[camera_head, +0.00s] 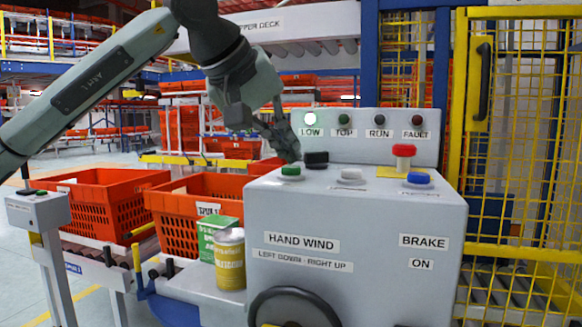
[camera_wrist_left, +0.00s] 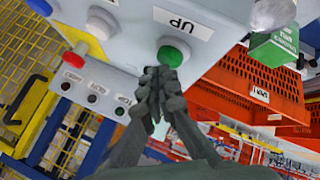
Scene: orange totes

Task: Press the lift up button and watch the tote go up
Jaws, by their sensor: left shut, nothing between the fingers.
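The grey control box (camera_head: 350,215) has a green button (camera_head: 291,170) on its top. In the left wrist view the green button (camera_wrist_left: 173,52) sits beside a label reading UP (camera_wrist_left: 183,22). My left gripper (camera_head: 289,152) is shut and empty, fingertips pointing down just over the green button. In the left wrist view its fingertips (camera_wrist_left: 160,76) overlap the button's edge; I cannot tell whether they touch. The LOW lamp (camera_head: 310,119) is lit white; TOP, RUN and FAULT look dark. An orange tote (camera_head: 177,225) stands left of the box. My right gripper is not in view.
A handwheel (camera_head: 293,300) is on the front. Yellow mesh fencing (camera_head: 520,130) stands right. Another orange tote (camera_head: 95,200) is farther left.

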